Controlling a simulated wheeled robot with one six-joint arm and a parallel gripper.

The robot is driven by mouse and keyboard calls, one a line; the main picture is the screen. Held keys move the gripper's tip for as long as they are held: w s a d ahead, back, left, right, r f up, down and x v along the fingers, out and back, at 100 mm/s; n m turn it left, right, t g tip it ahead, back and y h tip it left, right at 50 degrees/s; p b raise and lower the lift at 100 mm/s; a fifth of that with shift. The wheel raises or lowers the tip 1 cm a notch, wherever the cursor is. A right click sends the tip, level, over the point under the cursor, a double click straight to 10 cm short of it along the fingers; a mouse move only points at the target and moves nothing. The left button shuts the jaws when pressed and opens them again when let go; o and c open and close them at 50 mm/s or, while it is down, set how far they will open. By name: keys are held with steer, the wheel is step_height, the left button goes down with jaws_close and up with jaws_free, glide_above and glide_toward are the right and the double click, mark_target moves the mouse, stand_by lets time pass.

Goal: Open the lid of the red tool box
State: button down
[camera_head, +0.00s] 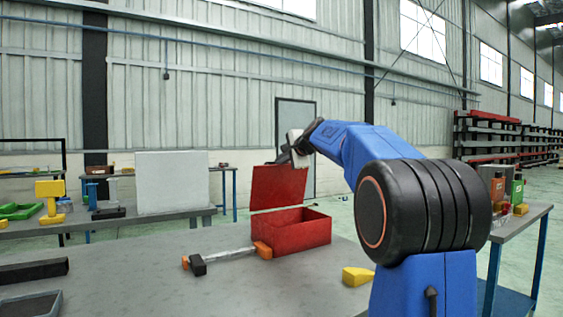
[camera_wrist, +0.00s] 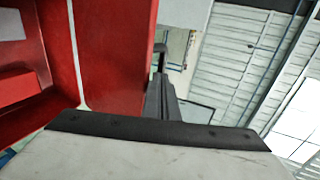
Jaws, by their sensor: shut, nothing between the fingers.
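The red tool box (camera_head: 300,234) stands on the grey table. Its red lid (camera_head: 277,188) is raised and stands nearly upright along the far side of the box. My gripper (camera_head: 282,160) is shut and empty at the lid's upper edge. In the wrist view, the gripper fingers (camera_wrist: 160,72) lie close beside the raised lid (camera_wrist: 112,50), and the open box (camera_wrist: 20,100) shows at the left. I cannot tell whether the fingers touch the lid.
An orange-and-black clamp (camera_head: 228,257) lies left of the box on the table (camera_head: 150,285). A yellow block (camera_head: 357,276) lies to the right, near my arm. A black bar (camera_head: 34,270) and a dark tray (camera_head: 30,304) lie at the left. The table between them is clear.

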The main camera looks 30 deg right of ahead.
steer(key=w+g, duration=0.3)
steer(key=w, duration=0.4)
steer(key=shift+w+f, duration=0.2)
steer(key=shift+w, duration=0.1)
steer(key=shift+s+a, duration=0.1)
steer(key=w+r+v, duration=0.1)
steer(key=v, duration=1.2)
steer(key=shift+s+r, duration=0.3)
steer(key=shift+r, duration=0.15)
